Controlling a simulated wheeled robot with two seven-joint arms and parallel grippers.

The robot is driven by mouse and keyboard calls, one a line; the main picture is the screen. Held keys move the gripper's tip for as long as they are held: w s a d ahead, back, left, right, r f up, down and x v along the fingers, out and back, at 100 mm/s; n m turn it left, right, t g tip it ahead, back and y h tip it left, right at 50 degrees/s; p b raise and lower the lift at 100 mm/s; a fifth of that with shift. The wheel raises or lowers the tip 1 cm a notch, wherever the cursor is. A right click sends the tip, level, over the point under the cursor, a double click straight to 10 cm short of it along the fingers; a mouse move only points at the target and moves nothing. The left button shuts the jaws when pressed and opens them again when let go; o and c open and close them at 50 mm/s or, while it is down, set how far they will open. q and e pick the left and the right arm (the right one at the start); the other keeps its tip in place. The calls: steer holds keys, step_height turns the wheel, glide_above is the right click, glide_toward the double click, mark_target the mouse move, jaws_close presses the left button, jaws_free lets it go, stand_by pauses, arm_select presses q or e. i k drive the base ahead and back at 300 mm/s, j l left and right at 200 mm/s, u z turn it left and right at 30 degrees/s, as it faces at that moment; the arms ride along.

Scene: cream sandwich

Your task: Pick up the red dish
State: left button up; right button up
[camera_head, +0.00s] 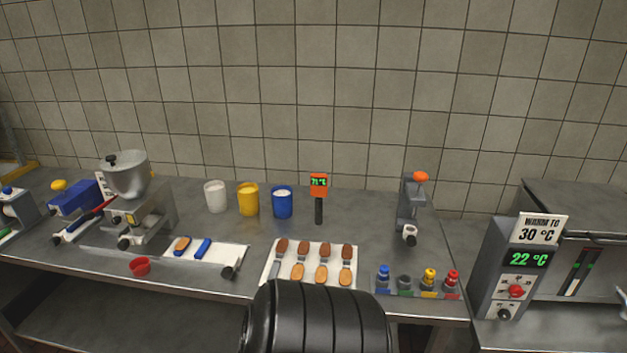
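The red dish (140,266) is a small round cup near the front edge of the steel table (60,255), left of the middle. It stands in front of the mixer-like machine with the grey hopper (128,175) and left of the white board (222,256). Nothing covers it. Neither of my grippers shows in the head view.
The white board holds a brown-topped piece and a blue piece. A white tray (265,277) holds several brown and tan ovals. White, yellow and blue cups (283,202) stand behind. Small coloured bottles (429,279) stand at right. A control box (503,280) is at far right.

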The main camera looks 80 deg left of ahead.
mark_target(140, 266)
steer(key=u, duration=3.9)
